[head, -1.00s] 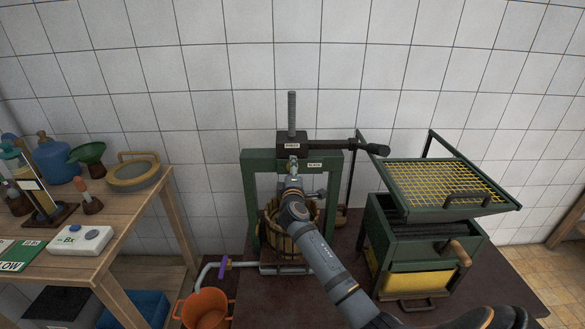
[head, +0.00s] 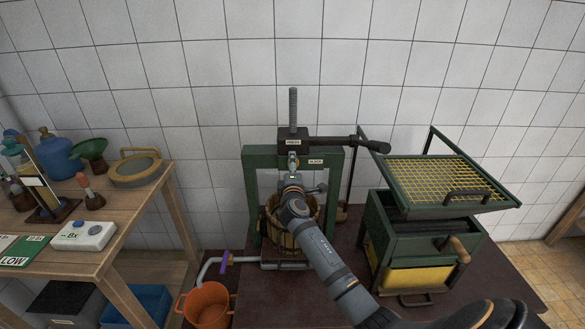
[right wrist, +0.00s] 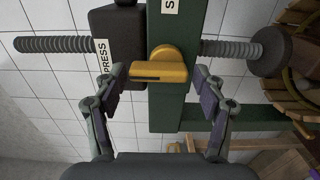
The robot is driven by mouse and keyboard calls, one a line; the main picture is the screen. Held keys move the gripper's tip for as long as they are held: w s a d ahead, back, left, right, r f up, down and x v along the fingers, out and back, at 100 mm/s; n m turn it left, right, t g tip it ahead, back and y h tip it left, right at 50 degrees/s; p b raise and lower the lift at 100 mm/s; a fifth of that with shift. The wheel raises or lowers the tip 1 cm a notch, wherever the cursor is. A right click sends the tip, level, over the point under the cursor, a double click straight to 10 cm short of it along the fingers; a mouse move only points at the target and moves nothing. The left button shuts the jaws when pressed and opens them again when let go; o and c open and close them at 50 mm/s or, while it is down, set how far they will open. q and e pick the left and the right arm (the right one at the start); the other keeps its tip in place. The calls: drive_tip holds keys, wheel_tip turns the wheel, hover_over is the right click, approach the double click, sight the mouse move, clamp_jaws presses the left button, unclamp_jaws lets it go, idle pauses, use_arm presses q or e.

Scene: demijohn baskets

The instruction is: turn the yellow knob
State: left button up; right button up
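My right gripper (right wrist: 158,82) is open, with one finger on each side of the knob's bar. The fingers look apart from the knob, with gaps on both sides. In the head view my right arm reaches up to the green press frame (head: 250,200). My left gripper is not in view.
A black press handle (head: 345,141) and a threaded screw (head: 293,108) stand close to the knob. A wooden basket (head: 278,232) is below it. A green crusher with a yellow grid (head: 440,180) is at right, a wooden side table (head: 130,212) at left, and an orange bucket (head: 207,305) in front.

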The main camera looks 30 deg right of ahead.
drive_tip(key=shift+o, duration=0.2)
drive_tip(key=v, duration=1.2)
drive_tip(key=shift+s, duration=0.15)
